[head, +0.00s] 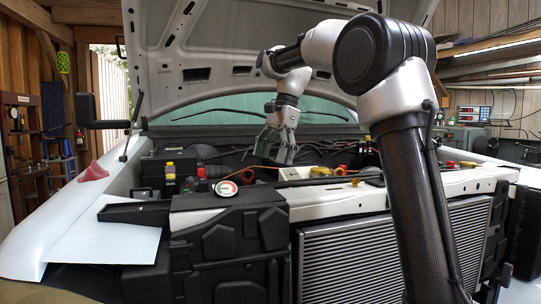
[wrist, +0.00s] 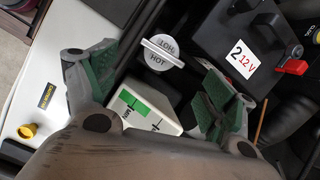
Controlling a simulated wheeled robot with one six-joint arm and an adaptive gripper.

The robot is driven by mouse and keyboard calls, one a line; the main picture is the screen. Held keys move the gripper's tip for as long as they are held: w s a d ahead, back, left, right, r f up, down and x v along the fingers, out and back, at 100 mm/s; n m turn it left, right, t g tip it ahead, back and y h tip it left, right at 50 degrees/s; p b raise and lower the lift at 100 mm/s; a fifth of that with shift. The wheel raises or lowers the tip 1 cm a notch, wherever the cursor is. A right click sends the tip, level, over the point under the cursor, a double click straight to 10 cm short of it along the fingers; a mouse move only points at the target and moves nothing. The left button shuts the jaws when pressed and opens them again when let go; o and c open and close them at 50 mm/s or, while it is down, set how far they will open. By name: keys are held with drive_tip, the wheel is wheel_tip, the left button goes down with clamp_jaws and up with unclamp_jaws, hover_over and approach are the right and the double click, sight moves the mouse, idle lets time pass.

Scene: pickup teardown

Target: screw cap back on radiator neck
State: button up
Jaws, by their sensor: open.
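A round silver cap (wrist: 163,52) with a raised bar and the word HOT shows in the wrist view, just beyond my fingertips. Whether it sits on the radiator neck or lies loose, I cannot tell; the neck itself is not clearly visible. My gripper (wrist: 155,88) is open, its green-padded fingers spread wide with nothing held between them. In the head view my gripper (head: 278,146) hangs fingers-down over the engine bay, behind the front crossmember. The radiator (head: 345,260) is at the front of the truck.
A white box with a green label (wrist: 140,108) lies below my fingers. A black 12V battery (wrist: 240,40) with a red terminal is at the upper right. A yellow cap (wrist: 27,131) is on the white panel.

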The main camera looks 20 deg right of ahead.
sight(263, 183)
drive_tip(key=m, duration=0.2)
drive_tip(key=shift+w+a+m, duration=0.1)
drive_tip(key=shift+a+m, duration=0.05)
drive_tip(key=shift+m, duration=0.15)
drive_tip(key=shift+f, duration=0.2)
drive_tip(key=x, duration=0.7)
drive_tip(key=shift+a+f, duration=0.2)
drive_tip(key=shift+f, duration=0.05)
drive_tip(key=c, duration=0.9)
drive_tip(key=m+t, duration=0.1)
drive_tip(key=m, duration=0.3)
drive_tip(key=shift+c, duration=0.2)
drive_tip(key=o, duration=1.2)
drive_tip(key=shift+o, duration=0.2)
